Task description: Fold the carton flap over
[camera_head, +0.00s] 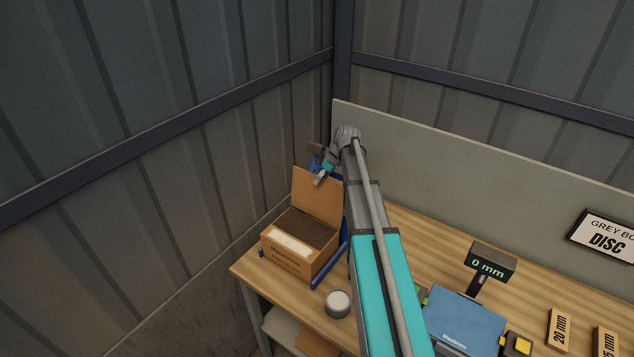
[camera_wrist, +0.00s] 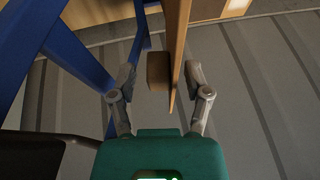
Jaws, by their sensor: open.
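The open carton (camera_head: 288,262) stands at the left end of the wooden bench, with a white label on its front. Its flap (camera_head: 316,197) stands upright at the back edge, leaning slightly. My gripper (camera_head: 319,179) is at the flap's top edge. In the wrist view my gripper (camera_wrist: 161,85) is open, one finger on each side of the flap (camera_wrist: 178,50), seen edge-on. A brown block (camera_wrist: 158,70) sits against the flap's left face, between the fingers. The right finger is very close to the flap; I cannot tell whether it touches.
A blue frame (camera_wrist: 65,45) rises close to the left finger; its foot (camera_head: 326,268) lies beside the carton. A round grey-white tin (camera_head: 338,303) stands in front. A gauge reading 0 mm (camera_head: 491,262) and a blue box (camera_head: 464,321) are to the right. Ribbed walls close the corner.

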